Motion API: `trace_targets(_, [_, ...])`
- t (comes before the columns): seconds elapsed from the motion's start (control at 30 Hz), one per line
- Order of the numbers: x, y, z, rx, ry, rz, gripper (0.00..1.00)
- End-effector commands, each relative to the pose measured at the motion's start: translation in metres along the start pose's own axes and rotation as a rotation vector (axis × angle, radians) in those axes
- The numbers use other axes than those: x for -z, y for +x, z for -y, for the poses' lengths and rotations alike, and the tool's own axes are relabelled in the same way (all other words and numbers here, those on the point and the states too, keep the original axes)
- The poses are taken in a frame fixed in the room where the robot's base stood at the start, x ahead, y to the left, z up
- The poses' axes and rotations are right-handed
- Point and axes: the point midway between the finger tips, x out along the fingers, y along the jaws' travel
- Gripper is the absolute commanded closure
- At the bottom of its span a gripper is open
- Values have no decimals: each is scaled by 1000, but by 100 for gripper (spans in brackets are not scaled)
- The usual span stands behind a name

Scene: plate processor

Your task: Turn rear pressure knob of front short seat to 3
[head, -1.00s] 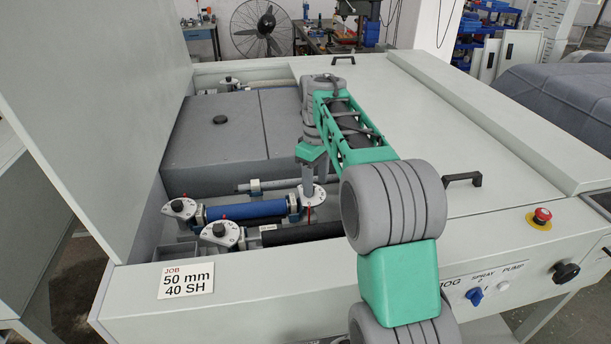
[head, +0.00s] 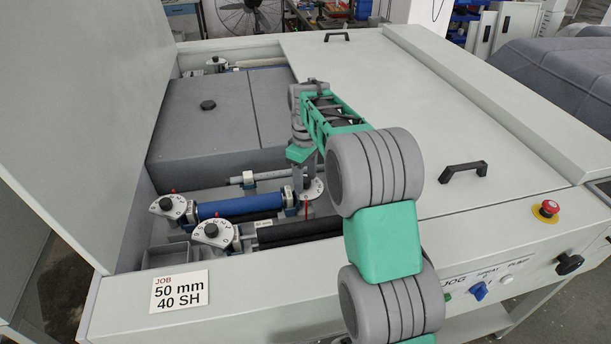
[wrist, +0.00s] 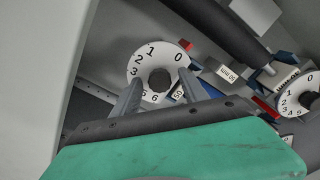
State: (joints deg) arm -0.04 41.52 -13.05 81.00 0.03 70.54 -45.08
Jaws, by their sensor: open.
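In the wrist view a white dial (wrist: 146,56) numbered 0 to 6 has a dark round knob (wrist: 159,80) at its centre. A red marker (wrist: 186,45) stands at its edge near the 0. My gripper (wrist: 160,84) is open, with its two fingers on either side of the knob; I cannot tell whether they touch it. In the head view my gripper (head: 304,180) points down over a white dial (head: 315,190) at the right end of the blue roller (head: 240,206), hiding its knob. A second numbered dial (wrist: 287,101) shows at the wrist view's right edge.
Two more dials (head: 175,206) (head: 212,233) stand at the rollers' left ends. The black roller (head: 297,230) lies in front of the blue one. A job card (head: 180,291) reads 50 mm, 40 SH. A raised lid stands left; a grey box (head: 205,125) lies behind.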

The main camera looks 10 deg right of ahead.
Motion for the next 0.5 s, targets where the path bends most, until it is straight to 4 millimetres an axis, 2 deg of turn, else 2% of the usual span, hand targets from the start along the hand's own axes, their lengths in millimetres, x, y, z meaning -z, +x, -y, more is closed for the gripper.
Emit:
trace_targets(0.17, [-1,0,-1,0,2,0,48])
trace_targets(0.5, [-1,0,-1,0,2,0,76])
